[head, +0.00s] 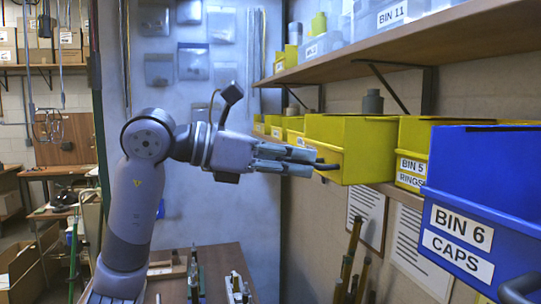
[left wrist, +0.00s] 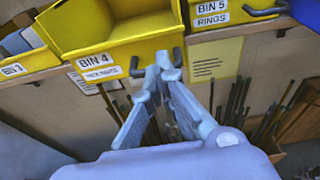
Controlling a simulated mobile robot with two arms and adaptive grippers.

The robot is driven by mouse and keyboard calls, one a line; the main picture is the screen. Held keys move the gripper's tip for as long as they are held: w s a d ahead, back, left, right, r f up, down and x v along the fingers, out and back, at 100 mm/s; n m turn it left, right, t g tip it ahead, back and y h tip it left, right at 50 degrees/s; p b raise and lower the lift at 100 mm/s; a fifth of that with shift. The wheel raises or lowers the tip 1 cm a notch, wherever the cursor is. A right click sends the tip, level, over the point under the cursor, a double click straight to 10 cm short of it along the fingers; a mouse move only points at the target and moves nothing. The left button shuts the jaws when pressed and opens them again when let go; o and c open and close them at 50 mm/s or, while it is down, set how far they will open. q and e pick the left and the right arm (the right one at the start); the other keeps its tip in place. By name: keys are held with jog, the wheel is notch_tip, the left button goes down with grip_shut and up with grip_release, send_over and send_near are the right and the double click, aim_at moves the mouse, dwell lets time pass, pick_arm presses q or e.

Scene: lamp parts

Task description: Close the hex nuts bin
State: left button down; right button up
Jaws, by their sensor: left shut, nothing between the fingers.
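The hex nuts bin (head: 350,140) is a yellow bin, pulled out past the front of its shelf in the head view. In the left wrist view the same bin (left wrist: 120,42) shows its label, BIN 4 HEX NUTS, and its open top; the inside that shows looks empty. My left gripper (head: 312,162) is shut and empty, with its fingertips at the bin's front by the dark handle (head: 327,166). In the left wrist view the fingertips (left wrist: 165,66) overlap the front's right part; I cannot tell if they touch it. My right gripper is not in view.
The yellow rings bin, BIN 5 (head: 412,165), and the blue caps bin, BIN 6 (head: 480,215), stand to the right. BIN 3 (left wrist: 25,65) is to the left in the wrist view. An upper wooden shelf (head: 400,45) runs above. Upright rods (head: 350,260) stand below.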

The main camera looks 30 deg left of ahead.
aim_at(333, 156)
pick_arm(q)
jog(key=x, duration=0.3)
jog(key=r+p+x, duration=0.1)
jog(key=x, duration=0.1)
jog(key=r+p+x, duration=0.1)
jog(key=x, duration=0.2)
jog(key=shift+w+d, duration=0.3)
jog(key=shift+d, duration=0.1)
jog(key=shift+f, duration=0.1)
jog(key=shift+a, duration=0.15)
